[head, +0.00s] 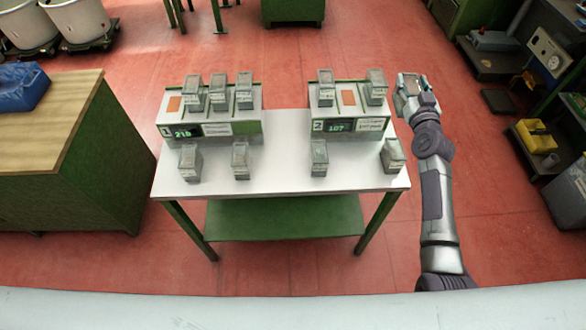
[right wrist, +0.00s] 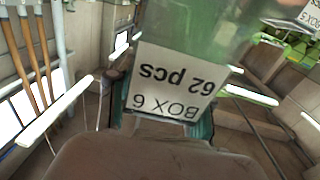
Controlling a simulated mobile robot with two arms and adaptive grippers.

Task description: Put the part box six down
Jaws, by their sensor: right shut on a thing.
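Part box six (right wrist: 170,88) is a greenish, see-through box with a white label reading "BOX 6", upside down in the right wrist view. My right gripper (head: 411,98) is shut on it, beyond the right edge of the white table (head: 275,180), near scale 2. In the head view the held box (head: 408,84) is small and partly covered by the gripper. Scale 1 (head: 220,142) carries three grey boxes and a bare orange patch (head: 174,104) at its left. Scale 2 (head: 345,133) carries two boxes with a bare orange patch (head: 349,98) between them. My left gripper is not in view.
Several boxes stand along the table front, including a left one (head: 190,163) and a right one (head: 393,157) near the right edge. The table has free room between these. A wooden-topped cabinet (head: 45,125) stands at left; shelving with a yellow container (head: 537,137) is at right.

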